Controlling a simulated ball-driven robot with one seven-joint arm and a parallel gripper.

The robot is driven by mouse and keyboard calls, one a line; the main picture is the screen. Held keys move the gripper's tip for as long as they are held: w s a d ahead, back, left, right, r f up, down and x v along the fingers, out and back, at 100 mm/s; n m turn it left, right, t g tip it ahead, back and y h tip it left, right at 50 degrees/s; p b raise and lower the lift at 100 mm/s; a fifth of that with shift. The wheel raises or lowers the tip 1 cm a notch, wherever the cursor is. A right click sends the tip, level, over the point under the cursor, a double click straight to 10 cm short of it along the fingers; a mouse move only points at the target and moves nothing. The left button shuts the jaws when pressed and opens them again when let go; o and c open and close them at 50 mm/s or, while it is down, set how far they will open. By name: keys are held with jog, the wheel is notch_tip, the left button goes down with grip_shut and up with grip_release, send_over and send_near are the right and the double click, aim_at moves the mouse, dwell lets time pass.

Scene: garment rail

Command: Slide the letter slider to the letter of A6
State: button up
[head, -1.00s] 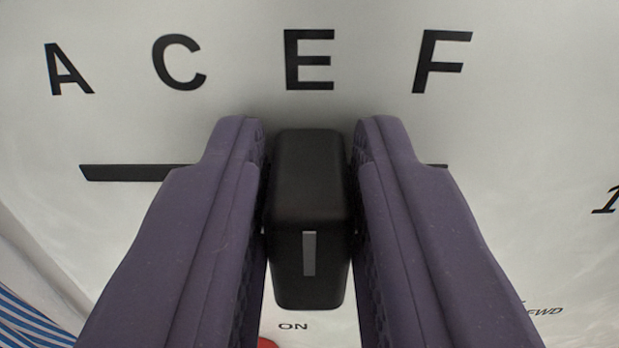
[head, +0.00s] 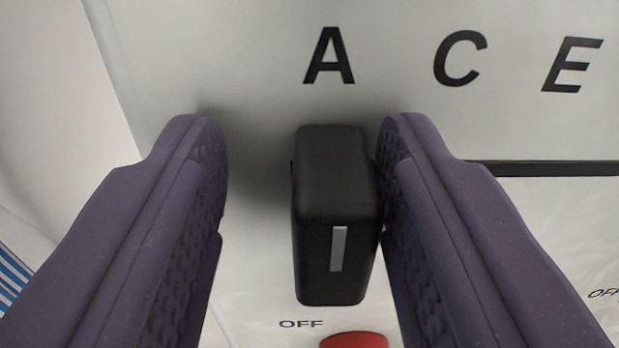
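The letter slider (head: 335,215) is a black block with a silver mark, seen in the head view. It stands under the letter A (head: 329,56), at the left end of its dark slot (head: 545,168). My gripper (head: 300,135) is open around the slider. The right purple finger is at or very near the slider's right side. A clear gap lies between the left finger and the slider. The letters C (head: 460,58) and E (head: 572,64) are further right. No number 6 is in view.
A red round button (head: 354,340) shows at the bottom edge, near the word OFF (head: 301,324). The white panel's left edge (head: 118,80) is left of my gripper. Blue and white stripes (head: 12,280) show at the lower left.

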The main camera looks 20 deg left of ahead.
jog(key=shift+d, duration=0.15)
jog(key=p+v, duration=0.1)
jog(key=v, duration=0.6)
jog(key=shift+s+p, duration=0.3)
jog(key=shift+s, duration=0.1)
jog(key=shift+d, duration=0.15)
jog(key=w+d+r+m+h, duration=0.1)
jog(key=w+d+r, duration=0.1)
jog(key=d+r, duration=0.35)
jog(key=w+d+r, duration=0.2)
jog(key=r, duration=0.7)
jog(key=s+d+r+h, duration=0.1)
jog(key=s+d+r, duration=0.2)
jog(key=r, duration=0.3)
jog(key=s+d+r+m+g+h, duration=0.1)
jog(key=s+d+r, duration=0.3)
jog(key=d+r, duration=0.1)
jog(key=s+d+r+m+g+h, duration=0.1)
jog(key=s+d+r+h, duration=0.1)
jog(key=d+r, duration=0.3)
notch_tip(320, 180, up, 3)
jog(key=shift+s+f, duration=0.2)
jog(key=shift+s, duration=0.6)
